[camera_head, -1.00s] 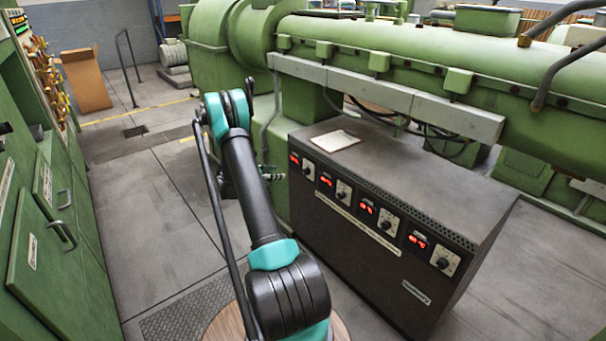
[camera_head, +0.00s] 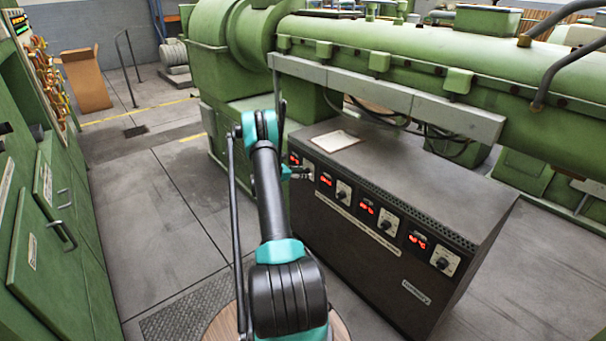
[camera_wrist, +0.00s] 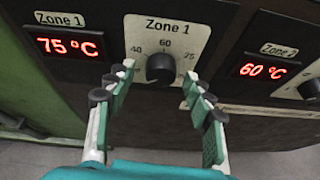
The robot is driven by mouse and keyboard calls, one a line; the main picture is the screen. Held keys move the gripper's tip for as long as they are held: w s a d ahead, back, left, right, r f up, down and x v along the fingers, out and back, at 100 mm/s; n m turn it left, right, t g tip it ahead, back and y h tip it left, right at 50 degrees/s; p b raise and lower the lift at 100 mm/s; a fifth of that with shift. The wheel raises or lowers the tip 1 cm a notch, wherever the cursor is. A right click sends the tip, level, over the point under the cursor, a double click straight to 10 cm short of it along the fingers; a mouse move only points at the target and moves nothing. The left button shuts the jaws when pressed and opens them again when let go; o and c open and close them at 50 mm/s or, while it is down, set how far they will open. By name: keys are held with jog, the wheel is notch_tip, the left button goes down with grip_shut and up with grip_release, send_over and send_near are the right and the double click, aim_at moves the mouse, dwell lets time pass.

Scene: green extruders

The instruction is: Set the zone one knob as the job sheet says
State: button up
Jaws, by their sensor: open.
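The zone 1 knob (camera_wrist: 160,68) is a black round knob on a white plate (camera_wrist: 190,32) marked 40, 60 and 75. I cannot tell clearly where its pointer aims. The red zone 1 display (camera_wrist: 68,47) reads 75 °C. My gripper (camera_wrist: 158,75) is open, its fingertips to the left and right of the knob, with no clear contact. In the head view my gripper (camera_head: 298,173) is at the left end of the cabinet's front and partly covers the zone 1 plate. A pale sheet (camera_head: 334,141) lies on the cabinet top, its writing unreadable.
The zone 2 display (camera_wrist: 264,68) reads 60 °C, with its knob (camera_wrist: 312,90) to the right. More displays and knobs line the dark cabinet (camera_head: 375,270). The green extruder (camera_head: 420,85) stands behind it. Green cabinets (camera_head: 50,230) stand left, with open floor between.

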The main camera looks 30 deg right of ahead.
jog(key=shift+d+f, duration=0.15)
jog(key=shift+d, duration=0.2)
jog(key=shift+c, duration=0.3)
jog(key=c, duration=1.1)
jog(key=shift+m, duration=0.3)
jog(key=m+t, duration=0.1)
jog(key=m, duration=0.1)
jog(key=m+t, duration=0.1)
jog(key=shift+s+m+t, duration=0.2)
jog(key=shift+m+t, duration=0.2)
jog(key=m+t, duration=0.2)
jog(key=m, duration=0.1)
jog(key=shift+s+f+m+h, duration=0.1)
jog(key=shift+m+h, duration=0.2)
jog(key=shift+m, duration=0.1)
